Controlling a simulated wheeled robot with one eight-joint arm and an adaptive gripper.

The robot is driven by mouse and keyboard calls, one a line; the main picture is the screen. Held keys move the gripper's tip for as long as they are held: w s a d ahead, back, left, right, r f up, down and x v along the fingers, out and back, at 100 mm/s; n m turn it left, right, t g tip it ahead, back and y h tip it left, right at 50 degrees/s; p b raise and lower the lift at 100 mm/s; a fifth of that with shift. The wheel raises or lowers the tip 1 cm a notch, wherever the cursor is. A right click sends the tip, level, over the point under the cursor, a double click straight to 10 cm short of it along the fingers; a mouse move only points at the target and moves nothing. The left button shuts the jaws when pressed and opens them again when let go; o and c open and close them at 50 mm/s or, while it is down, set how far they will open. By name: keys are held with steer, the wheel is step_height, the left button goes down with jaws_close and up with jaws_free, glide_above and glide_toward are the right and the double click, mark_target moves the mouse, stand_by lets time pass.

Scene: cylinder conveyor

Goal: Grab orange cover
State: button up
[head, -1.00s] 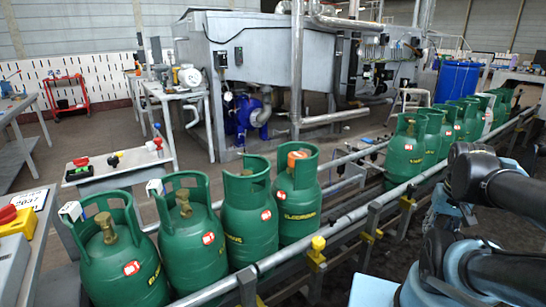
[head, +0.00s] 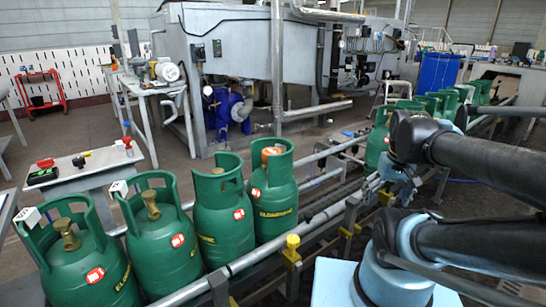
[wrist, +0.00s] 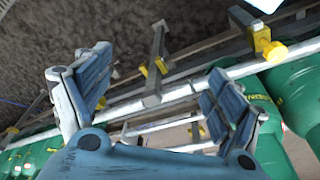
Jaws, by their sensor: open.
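The orange cover (head: 270,153) sits on the valve inside the collar of a green cylinder (head: 273,200), the rightmost of the near group on the conveyor. The collar partly hides it.
The conveyor rail (head: 300,230) runs diagonally, with yellow-capped posts (head: 292,245) on its near side. Other green cylinders (head: 218,215) stand close to the left, and several more (head: 378,135) stand farther back. A small table (head: 85,165) stands behind the row.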

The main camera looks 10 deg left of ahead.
steer(key=w+a+r+n, duration=0.5)
steer(key=w+a+r, duration=0.2)
steer(key=w+r, duration=0.15)
step_height(320, 180, up, 10)
steer(key=n+g+y, duration=0.2)
steer(key=n, duration=1)
glide_above(272, 151)
steer(key=d, duration=0.2)
steer(key=f, duration=0.5)
steer(key=a+f, duration=0.1)
steer(key=f, duration=0.5)
steer(key=a+f, duration=0.1)
steer(key=f, duration=0.5)
steer(key=shift+w+f, duration=0.1)
steer(key=shift+f, duration=0.05)
steer(key=c, duration=1.1)
